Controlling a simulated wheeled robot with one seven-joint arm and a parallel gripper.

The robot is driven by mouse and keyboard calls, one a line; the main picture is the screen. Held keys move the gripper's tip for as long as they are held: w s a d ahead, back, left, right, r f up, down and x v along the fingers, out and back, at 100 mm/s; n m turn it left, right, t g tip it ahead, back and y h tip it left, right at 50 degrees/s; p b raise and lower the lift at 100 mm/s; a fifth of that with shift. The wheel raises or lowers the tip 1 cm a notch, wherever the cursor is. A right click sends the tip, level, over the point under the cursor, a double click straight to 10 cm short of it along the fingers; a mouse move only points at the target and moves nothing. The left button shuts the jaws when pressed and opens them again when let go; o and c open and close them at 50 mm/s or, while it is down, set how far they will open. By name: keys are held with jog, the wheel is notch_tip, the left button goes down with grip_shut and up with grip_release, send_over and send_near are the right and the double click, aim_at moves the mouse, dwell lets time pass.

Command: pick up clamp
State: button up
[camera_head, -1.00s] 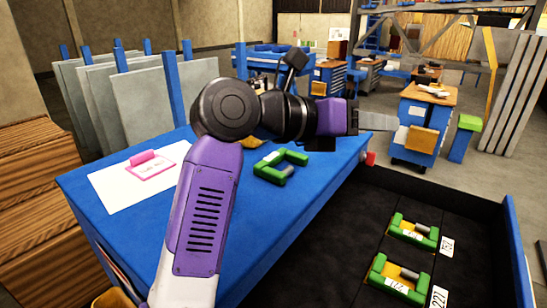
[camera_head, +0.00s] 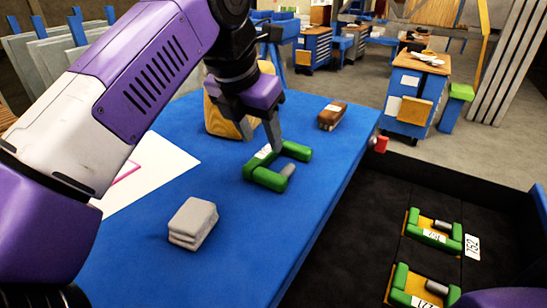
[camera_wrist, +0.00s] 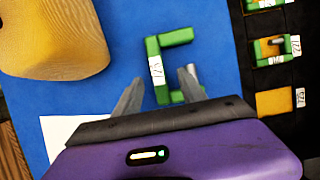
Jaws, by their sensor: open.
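A green C-shaped clamp (camera_head: 268,179) with a grey screw and a white label lies on the blue table (camera_head: 225,270). In the wrist view the clamp (camera_wrist: 152,50) lies ahead of and partly between the fingers. My gripper (camera_head: 262,137) is open and empty, pointing down just behind the clamp's far side in the head view. Its fingers (camera_wrist: 160,88) hide a little of the clamp in the wrist view. Whether a finger touches the clamp, I cannot tell.
A wooden block-like object (camera_head: 218,120) stands behind my gripper. A brown brush-like item (camera_head: 332,115) and grey stacked pads (camera_head: 193,222) lie on the table. A black tray (camera_head: 350,220) to the right holds more green clamps (camera_head: 432,232). White paper (camera_head: 150,170) lies left.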

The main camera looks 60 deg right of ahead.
aim_at(264, 152)
jog(key=x, duration=0.5)
jog(key=shift+w+p, duration=0.25)
jog(key=shift+p, duration=0.1)
jog(key=shift+c, duration=0.2)
grip_shut()
